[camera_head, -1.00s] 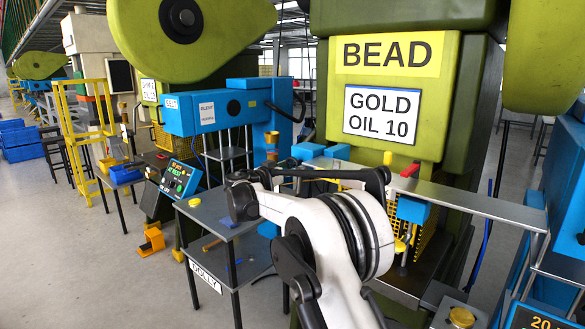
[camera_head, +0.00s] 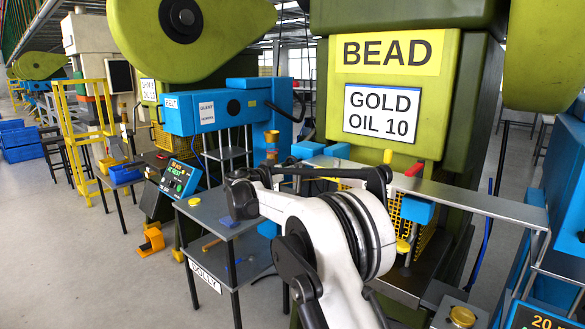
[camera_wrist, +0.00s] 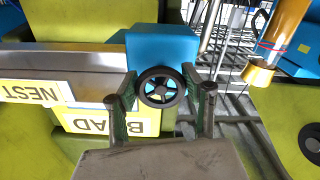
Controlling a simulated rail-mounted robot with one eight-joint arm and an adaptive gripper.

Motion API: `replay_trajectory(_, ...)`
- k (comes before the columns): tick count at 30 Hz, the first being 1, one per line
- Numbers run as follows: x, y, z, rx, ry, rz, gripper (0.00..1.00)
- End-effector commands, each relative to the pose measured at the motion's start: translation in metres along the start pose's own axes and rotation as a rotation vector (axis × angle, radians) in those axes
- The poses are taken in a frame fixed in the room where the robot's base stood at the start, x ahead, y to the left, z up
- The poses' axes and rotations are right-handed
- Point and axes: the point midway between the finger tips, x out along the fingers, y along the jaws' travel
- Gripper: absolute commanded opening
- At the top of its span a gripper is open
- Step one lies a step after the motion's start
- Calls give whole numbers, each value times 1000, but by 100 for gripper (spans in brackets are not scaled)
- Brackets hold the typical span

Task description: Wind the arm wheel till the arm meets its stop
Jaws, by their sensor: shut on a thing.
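The arm wheel (camera_wrist: 160,87), a small black spoked handwheel, sits on the face of a blue block (camera_wrist: 148,50) in the wrist view. My gripper (camera_wrist: 160,92) has one dark green finger on each side of the wheel and is shut on its rim. The block stands at the end of a grey rail (camera_wrist: 70,57), which also shows in the head view (camera_head: 475,200). A smaller blue block (camera_head: 417,210) hangs near the rail, with a red piece (camera_head: 415,168) above it. My arm hides the wheel and gripper in the head view.
The green press (camera_head: 450,110) with BEAD and GOLD OIL 10 signs stands behind the rail. A grey dolly table (camera_head: 215,218) is at the left. An orange cylinder with a brass-coloured end (camera_wrist: 258,72) is near the gripper's right side.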

Motion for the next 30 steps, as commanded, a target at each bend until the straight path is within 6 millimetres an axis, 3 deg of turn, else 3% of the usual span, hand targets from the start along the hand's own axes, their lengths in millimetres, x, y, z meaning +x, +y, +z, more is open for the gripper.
replay_trajectory(4,0,0,0,1,0,0,17)
replay_trajectory(5,0,0,0,1,0,0,48)
replay_trajectory(9,0,0,0,2,0,0,65)
replay_trajectory(20,0,0,0,15,0,1,65)
replay_trajectory(26,0,0,-1,126,0,1,65)
replay_trajectory(30,-26,-1,0,137,0,-2,65)
